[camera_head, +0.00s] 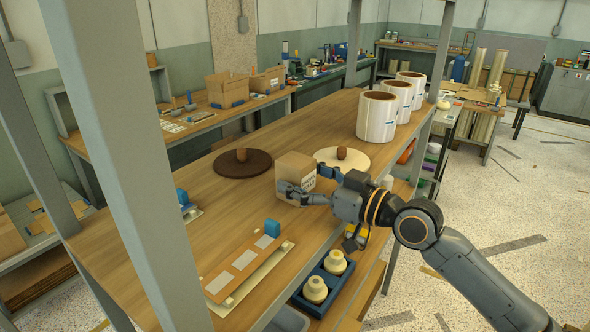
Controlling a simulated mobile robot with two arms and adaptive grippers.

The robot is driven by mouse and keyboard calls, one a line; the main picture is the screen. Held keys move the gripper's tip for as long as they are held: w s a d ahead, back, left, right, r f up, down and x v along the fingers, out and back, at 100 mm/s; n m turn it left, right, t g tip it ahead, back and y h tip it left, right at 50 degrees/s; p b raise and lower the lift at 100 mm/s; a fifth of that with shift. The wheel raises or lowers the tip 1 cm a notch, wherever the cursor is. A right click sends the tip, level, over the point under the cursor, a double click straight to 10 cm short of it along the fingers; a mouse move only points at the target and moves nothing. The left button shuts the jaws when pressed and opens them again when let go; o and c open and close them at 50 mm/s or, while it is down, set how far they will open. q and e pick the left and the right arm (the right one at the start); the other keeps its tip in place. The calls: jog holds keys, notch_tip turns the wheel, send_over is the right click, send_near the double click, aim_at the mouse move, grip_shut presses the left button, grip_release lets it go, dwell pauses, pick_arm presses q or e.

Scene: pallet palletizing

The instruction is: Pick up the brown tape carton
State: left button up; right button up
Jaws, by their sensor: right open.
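The brown tape carton (294,167) stands upright on the wooden bench, with dark print on its right side. My right gripper (304,184) reaches in from the right with its fingers open. One finger lies low across the carton's front and the other is by its right side. I cannot tell whether the fingers touch it. My left gripper is not in view.
A dark round disc (242,170) lies left of the carton and a cream disc (357,159) lies behind it to the right. White rolls (377,117) stand farther back. Flat boards (236,274) lie in front. A grey post (127,150) blocks part of the bench.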

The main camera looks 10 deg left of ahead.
jog(key=shift+w+a, duration=0.1)
jog(key=shift+a, duration=0.05)
jog(key=shift+c, duration=0.3)
jog(key=shift+d, duration=0.2)
jog(key=c, duration=1.3)
